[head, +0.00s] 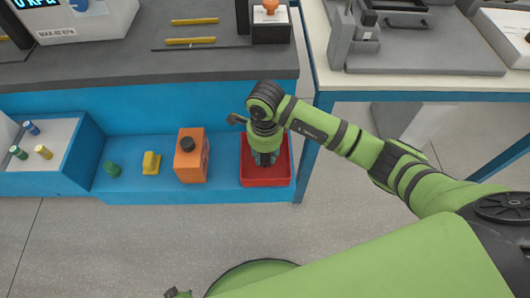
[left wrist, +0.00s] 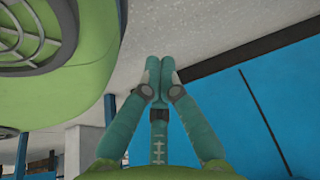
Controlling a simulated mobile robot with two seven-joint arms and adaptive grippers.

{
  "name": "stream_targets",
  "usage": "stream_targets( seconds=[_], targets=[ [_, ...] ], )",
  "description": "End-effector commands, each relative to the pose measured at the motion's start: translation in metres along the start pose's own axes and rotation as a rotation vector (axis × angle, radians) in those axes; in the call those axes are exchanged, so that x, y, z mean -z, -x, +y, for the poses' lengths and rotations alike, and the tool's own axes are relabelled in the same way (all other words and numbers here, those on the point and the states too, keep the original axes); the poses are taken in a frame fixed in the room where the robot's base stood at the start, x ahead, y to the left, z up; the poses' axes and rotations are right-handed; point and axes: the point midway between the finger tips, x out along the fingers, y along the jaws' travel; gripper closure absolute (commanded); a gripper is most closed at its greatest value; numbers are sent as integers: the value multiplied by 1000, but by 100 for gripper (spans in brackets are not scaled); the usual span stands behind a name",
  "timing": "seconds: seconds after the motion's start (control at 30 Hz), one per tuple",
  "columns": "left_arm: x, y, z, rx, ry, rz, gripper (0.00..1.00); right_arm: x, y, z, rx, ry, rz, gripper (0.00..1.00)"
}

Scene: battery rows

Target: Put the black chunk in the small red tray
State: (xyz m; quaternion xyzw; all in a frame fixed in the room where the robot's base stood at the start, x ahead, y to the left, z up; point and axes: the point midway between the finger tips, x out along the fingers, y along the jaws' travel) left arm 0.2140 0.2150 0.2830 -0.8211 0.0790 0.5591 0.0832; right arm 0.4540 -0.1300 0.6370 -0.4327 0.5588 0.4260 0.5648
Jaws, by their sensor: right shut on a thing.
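The small red tray (head: 282,181) stands on the blue ledge, right of the orange container. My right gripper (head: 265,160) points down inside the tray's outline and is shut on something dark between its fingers. I take this for the black chunk, mostly hidden by the fingers; I see no other black chunk on the ledge. Whether it touches the tray floor I cannot tell. My left gripper (left wrist: 154,68) shows in the left wrist view with its fingertips together and nothing visible between them.
Left of the tray on the ledge stand an orange container (head: 191,166), a yellow block (head: 151,164) and a green piece (head: 113,169). A pale sloped tray (head: 50,165) at far left holds several small cylinders. The dark countertop (head: 150,75) overhangs behind. The grey floor in front is open.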

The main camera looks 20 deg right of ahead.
Motion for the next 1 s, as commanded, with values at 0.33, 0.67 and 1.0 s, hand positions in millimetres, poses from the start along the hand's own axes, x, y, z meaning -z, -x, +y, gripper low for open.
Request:
stream_targets(
  seconds=[0.33, 0.67, 1.0],
  targets=[
    [7, -2, -1, 1, -1, 17, 100, 0, -2, 0, 0, 0, 1, 44],
    [11, 0, -2, 2, -1, 21, 100, 0, 1, 0, 0, 0, 0, 44],
    [-3, 2, -1, 1, 0, -11, 100, 0, 63, -2, 7, 1, -1, 44]
  ],
)
